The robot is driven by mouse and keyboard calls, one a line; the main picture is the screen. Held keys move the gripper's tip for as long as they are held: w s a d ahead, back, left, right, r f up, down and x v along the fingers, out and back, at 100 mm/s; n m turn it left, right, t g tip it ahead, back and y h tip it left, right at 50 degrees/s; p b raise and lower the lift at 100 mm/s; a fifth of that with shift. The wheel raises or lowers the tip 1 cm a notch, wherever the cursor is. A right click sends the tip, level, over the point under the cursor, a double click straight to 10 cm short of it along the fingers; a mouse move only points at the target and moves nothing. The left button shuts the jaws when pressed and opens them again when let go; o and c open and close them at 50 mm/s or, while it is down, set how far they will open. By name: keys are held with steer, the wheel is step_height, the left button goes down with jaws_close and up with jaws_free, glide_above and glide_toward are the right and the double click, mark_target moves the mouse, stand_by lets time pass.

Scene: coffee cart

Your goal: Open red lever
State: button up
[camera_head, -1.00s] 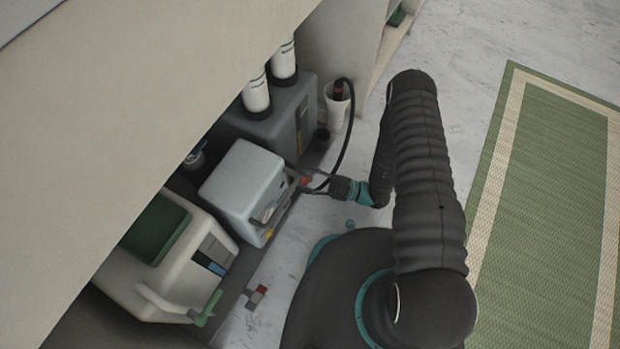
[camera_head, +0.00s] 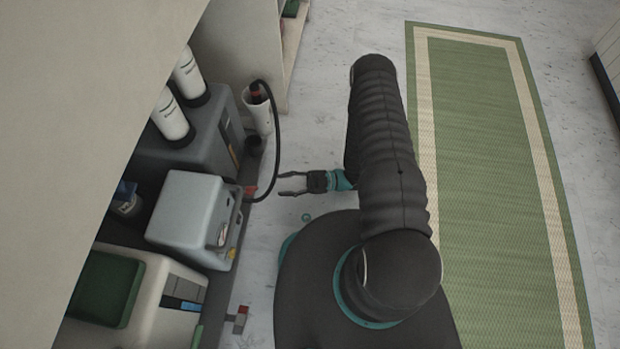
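A small red part (camera_head: 250,191), partly behind a black hose, shows at the front edge of the cart beside the pale grey machine. Another small red-and-grey piece (camera_head: 239,312) sticks out from the cart's edge lower down. I cannot tell which of them is the red lever, or its exact position. My gripper (camera_head: 284,183) is to the right of the upper red part, over the floor and apart from the cart. Its two dark fingers are spread and point left, with nothing between them.
The pale grey machine (camera_head: 187,215) stands on the cart between a dark grey machine (camera_head: 190,135) and a cream one with a green lid (camera_head: 105,285). A black hose (camera_head: 277,130) hangs by a white container (camera_head: 259,112). Bare floor and a green mat (camera_head: 485,150) lie to the right.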

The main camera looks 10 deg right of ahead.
steer(key=d, duration=0.7)
steer(key=shift+w+d, duration=0.15)
steer(key=shift+w, duration=0.05)
